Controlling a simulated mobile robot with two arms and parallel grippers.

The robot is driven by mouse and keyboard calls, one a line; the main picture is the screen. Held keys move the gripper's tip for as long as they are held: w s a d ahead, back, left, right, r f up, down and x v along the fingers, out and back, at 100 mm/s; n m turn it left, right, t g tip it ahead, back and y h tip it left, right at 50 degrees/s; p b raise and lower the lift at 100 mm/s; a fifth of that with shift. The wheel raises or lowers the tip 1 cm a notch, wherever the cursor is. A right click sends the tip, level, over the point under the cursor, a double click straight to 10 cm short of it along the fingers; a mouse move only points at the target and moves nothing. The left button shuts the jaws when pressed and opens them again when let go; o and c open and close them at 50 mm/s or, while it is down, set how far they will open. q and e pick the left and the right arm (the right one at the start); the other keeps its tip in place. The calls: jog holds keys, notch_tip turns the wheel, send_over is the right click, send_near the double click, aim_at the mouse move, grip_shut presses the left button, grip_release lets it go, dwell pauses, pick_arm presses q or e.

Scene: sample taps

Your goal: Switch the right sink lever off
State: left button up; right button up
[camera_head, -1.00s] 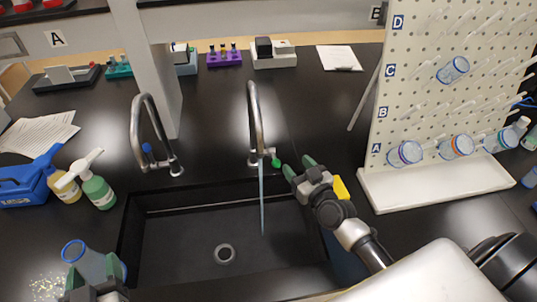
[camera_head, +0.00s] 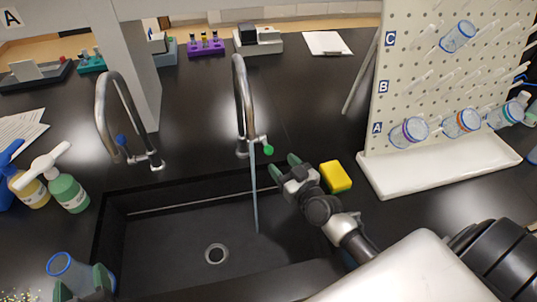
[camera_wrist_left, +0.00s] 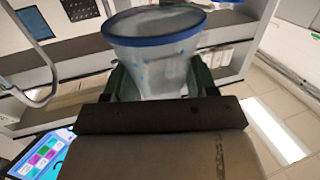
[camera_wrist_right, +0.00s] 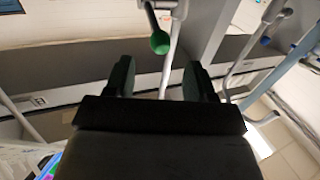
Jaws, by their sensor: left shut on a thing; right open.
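The right faucet (camera_head: 241,95) stands behind the sink, and a thin stream of water runs from its spout into the basin. Its lever has a green knob (camera_head: 268,150), which also shows in the right wrist view (camera_wrist_right: 160,42), beyond the fingertips. My right gripper (camera_head: 284,166) is open and empty, just below and to the right of the green knob, apart from it. My left gripper (camera_head: 84,286) is shut on a clear beaker with a blue rim (camera_head: 70,266), at the front left. The beaker also shows in the left wrist view (camera_wrist_left: 158,60).
The left faucet (camera_head: 108,110) has a blue knob (camera_head: 121,140). A yellow sponge (camera_head: 336,176) lies right of my right gripper. A pegboard (camera_head: 440,75) over a white tray (camera_head: 440,168) stands at the right. Bottles (camera_head: 68,190) stand left of the sink (camera_head: 185,235).

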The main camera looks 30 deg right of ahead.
aim_at(269, 150)
jog(key=w, duration=0.7)
jog(key=shift+w+a+p, duration=0.15)
jog(key=shift+a+p, duration=0.15)
jog(key=shift+a, duration=0.05)
grip_shut()
